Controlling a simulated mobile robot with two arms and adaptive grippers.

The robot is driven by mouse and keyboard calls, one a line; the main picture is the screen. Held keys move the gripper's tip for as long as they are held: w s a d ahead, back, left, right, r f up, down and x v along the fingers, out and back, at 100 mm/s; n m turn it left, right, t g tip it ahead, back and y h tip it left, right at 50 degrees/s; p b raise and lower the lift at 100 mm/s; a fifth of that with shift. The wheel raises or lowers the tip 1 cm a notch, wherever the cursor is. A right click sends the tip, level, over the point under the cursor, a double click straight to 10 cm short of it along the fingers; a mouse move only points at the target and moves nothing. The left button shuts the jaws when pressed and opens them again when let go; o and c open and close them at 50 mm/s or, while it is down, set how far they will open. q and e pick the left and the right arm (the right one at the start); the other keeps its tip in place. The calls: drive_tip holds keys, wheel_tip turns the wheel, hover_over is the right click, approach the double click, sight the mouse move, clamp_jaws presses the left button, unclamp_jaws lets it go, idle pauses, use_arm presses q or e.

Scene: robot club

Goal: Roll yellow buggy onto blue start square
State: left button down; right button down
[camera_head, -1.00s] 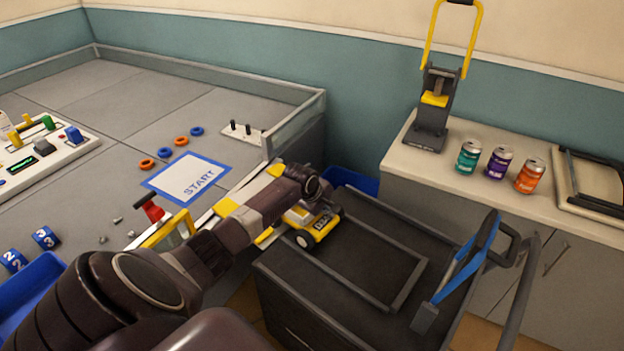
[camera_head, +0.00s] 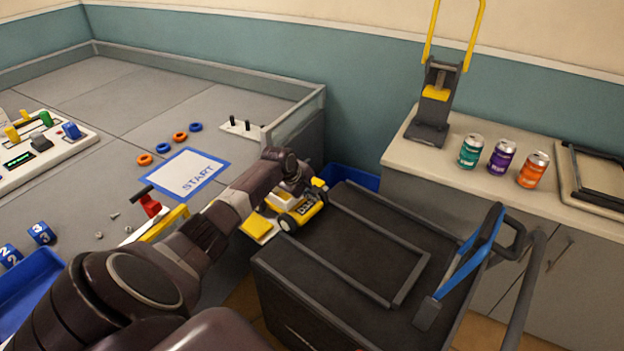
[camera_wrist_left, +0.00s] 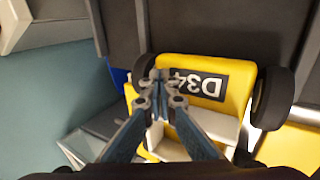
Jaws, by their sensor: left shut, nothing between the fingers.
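The yellow buggy (camera_head: 305,213), with a dark D34 label and black wheels, stands at the table-side end of the dark cart top. A yellow ramp plate (camera_head: 258,228) lies beside it toward the table. The blue-bordered start square (camera_head: 187,174), marked START, lies flat and empty on the grey table. My left gripper (camera_head: 312,188) is at the buggy. In the left wrist view, the left gripper (camera_wrist_left: 162,90) is shut and empty, its tips against or just above the buggy (camera_wrist_left: 230,72) beside a wheel; contact is unclear. My arm hides part of the ramp. My right gripper is out of view.
Orange and blue rings (camera_head: 180,137) lie beyond the start square. Several cans (camera_head: 502,157) stand on the right counter. A red-handled clamp (camera_head: 150,204) stands near the table's front edge.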

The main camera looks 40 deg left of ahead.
use_arm(q)
drive_tip(key=shift+s+a+f, duration=0.1)
drive_tip(key=shift+a+f, duration=0.05)
drive_tip(key=shift+a, duration=0.15)
